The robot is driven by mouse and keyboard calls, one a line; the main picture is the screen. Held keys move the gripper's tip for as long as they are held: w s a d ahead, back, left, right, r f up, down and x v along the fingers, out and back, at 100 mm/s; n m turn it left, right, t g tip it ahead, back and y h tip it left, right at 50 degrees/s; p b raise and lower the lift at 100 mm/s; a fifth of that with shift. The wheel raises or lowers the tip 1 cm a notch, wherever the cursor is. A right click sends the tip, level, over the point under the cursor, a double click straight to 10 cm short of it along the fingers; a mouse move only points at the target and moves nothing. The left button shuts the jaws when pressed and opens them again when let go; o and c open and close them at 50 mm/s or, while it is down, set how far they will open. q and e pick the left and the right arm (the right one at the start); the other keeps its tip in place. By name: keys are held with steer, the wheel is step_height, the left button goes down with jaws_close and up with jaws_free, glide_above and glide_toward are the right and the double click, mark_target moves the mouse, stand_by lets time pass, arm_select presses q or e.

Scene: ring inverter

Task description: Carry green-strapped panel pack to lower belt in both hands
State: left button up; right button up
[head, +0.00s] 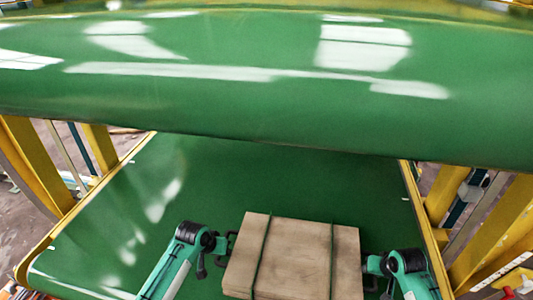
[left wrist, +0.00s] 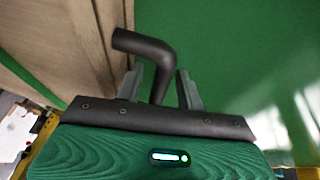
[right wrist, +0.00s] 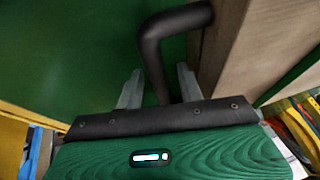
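The panel pack (head: 292,255), flat wooden boards with two thin green straps, lies level over the lower belt (head: 270,175) in the head view. I cannot tell whether it touches the belt. My left gripper (head: 222,243) is at its left side and my right gripper (head: 374,264) at its right side. In the left wrist view the fingers stand either side of a bent black handle (left wrist: 150,48), with gaps visible. In the right wrist view the fingers likewise straddle the other black handle (right wrist: 155,50), with gaps. Both grippers look open; hidden contact lower down cannot be seen.
A wide, shiny green upper belt (head: 260,90) crosses the top of the head view, beyond and above the pack. Yellow frame posts (head: 40,165) stand on the left and more yellow posts (head: 490,225) on the right. The lower belt is bare beyond the pack.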

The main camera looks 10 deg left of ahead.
arm_select(q)
steer(key=shift+r, duration=0.25)
arm_select(e)
steer(key=shift+w+f, duration=0.1)
arm_select(q)
steer(key=v, duration=1.1)
steer(key=shift+s+r, duration=0.2)
arm_select(e)
steer(key=v, duration=1.2)
arm_select(q)
steer(key=shift+a, duration=0.1)
